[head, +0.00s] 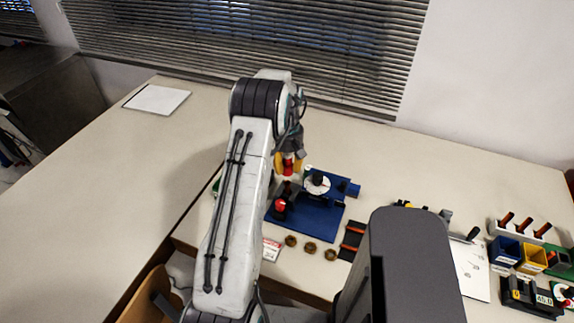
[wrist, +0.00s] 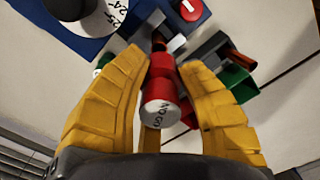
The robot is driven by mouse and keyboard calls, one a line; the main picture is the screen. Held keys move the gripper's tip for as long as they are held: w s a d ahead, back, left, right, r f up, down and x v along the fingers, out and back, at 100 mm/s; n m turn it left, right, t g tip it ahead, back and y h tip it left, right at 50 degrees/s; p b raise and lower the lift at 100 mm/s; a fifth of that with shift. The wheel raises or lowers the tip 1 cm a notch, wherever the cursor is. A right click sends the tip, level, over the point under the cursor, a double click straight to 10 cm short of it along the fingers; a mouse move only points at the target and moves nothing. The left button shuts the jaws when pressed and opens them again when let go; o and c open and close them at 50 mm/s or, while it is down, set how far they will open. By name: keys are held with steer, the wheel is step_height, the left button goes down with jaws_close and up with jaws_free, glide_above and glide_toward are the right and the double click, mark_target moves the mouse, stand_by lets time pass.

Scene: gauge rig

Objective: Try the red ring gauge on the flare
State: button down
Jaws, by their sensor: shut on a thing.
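My gripper (wrist: 160,62), with yellow fingers, is shut on a red gauge (wrist: 163,88), taken as the red ring gauge. Its grey end face, lettered "NO GO", faces the wrist camera. In the head view my gripper (head: 287,165) is above the back left of the blue rig plate (head: 335,218), with red (head: 288,168) showing between the fingers. My arm hides part of the rig.
The rig carries a white dial (head: 317,184) and a red-topped part (head: 281,205). Three brass pieces (head: 309,248) lie in front, beside a dark tray (head: 351,240). Blue (head: 504,251) and yellow (head: 532,260) bins stand at the right. The table's left side is mostly clear.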

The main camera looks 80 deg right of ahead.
mark_target(287, 183)
steer(key=shift+f+b, duration=0.25)
steer(key=shift+b, duration=0.2)
steer(key=shift+f+b, duration=1.75)
steer(key=shift+f, duration=0.15)
steer(key=shift+f, duration=0.35)
steer(key=shift+w, duration=0.1)
stand_by(0.4)
